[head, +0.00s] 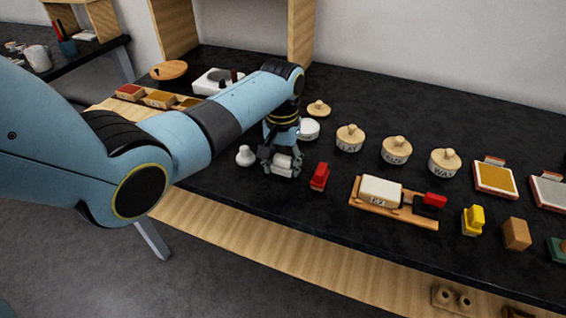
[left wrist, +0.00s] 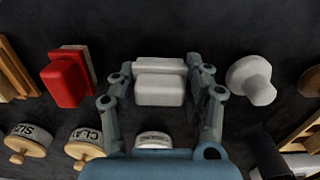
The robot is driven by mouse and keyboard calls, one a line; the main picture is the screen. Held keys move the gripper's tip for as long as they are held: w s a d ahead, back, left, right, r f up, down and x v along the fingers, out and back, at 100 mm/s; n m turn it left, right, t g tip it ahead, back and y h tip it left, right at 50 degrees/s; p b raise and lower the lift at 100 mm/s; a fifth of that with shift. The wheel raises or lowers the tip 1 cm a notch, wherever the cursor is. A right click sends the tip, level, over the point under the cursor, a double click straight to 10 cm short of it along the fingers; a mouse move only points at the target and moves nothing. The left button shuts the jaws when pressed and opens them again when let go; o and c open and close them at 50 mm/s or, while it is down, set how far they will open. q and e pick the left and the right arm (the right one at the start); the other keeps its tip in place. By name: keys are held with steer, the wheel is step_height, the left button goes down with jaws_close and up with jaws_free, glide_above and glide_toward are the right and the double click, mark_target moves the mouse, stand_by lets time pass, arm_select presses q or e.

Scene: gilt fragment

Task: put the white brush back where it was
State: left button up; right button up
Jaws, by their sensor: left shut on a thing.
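My left gripper (head: 281,172) is shut on the white brush (head: 284,160), near the front edge of the black worktop (head: 345,240). In the left wrist view the white brush (left wrist: 160,90) sits between the two fingers of the left gripper (left wrist: 161,68). It is at or just above the worktop; I cannot tell whether it touches. A red brush (head: 319,177) stands just right of it in the head view and also shows in the left wrist view (left wrist: 66,80). My right gripper is not in view.
A white knobbed piece (head: 245,156) stands close left of the gripper. Behind are lidded jars (head: 350,140) and an open white pot (head: 309,130). A wooden tray (head: 410,217), a yellow brush (head: 473,220) and a tan brush (head: 516,235) stand to the right.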

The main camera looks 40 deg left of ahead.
mark_target(282, 157)
arm_select(q)
steer(key=shift+f, duration=0.1)
steer(key=o, duration=1)
steer(key=shift+o, duration=0.5)
steer(key=shift+r, duration=0.3)
step_height(282, 157, up, 12)
steer(key=shift+a+f+p, duration=0.1)
steer(key=shift+f+p, duration=0.1)
steer(key=shift+p, duration=0.1)
